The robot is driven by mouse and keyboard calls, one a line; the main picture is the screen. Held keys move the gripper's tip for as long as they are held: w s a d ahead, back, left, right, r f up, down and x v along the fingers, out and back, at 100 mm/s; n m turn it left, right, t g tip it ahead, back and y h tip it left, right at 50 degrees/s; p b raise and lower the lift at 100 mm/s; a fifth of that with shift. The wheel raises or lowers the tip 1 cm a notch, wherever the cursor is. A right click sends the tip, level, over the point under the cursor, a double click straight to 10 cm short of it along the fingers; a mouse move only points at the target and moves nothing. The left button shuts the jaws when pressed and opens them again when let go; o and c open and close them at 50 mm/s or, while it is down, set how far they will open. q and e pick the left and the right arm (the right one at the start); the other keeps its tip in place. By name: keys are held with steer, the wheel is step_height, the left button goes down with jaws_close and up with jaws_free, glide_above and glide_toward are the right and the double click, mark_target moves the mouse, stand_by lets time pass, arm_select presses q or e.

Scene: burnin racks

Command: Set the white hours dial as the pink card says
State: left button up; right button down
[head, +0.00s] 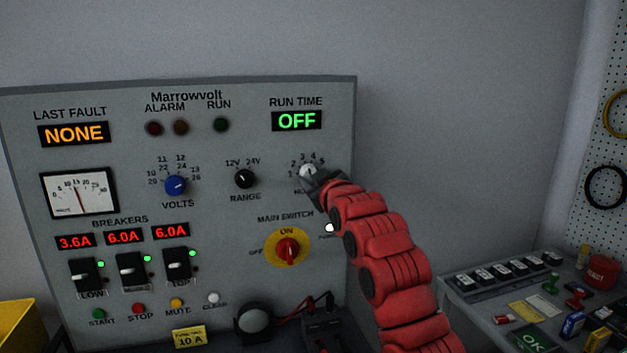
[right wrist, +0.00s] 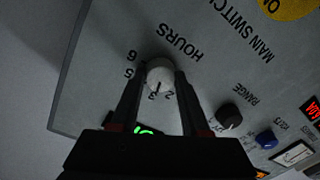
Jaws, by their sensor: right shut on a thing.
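The white hours dial (head: 307,171) is at the upper right of the grey panel, under the run time display (head: 297,121), which reads OFF. My right gripper (head: 314,178) is shut on the dial. In the right wrist view the white dial (right wrist: 160,74) sits between the two black fingers of my right gripper (right wrist: 158,82). A dark mark on the dial points near the 3; a finger hides part of the scale. I cannot make out the pink card in either view. My left gripper is not in view.
The red and yellow main switch (head: 287,247) is below the dial, and the black range knob (head: 245,179) and blue volts knob (head: 175,185) are to its left. A bench (head: 470,306) with stamps and small cards stands at right. Wall space right of the panel is clear.

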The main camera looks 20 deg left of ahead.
steer(key=shift+c, duration=1.9)
jaws_free()
steer(key=shift+s+d, duration=0.1)
steer(key=b+v, duration=0.6)
steer(key=v, duration=1.1)
steer(key=shift+f, duration=0.1)
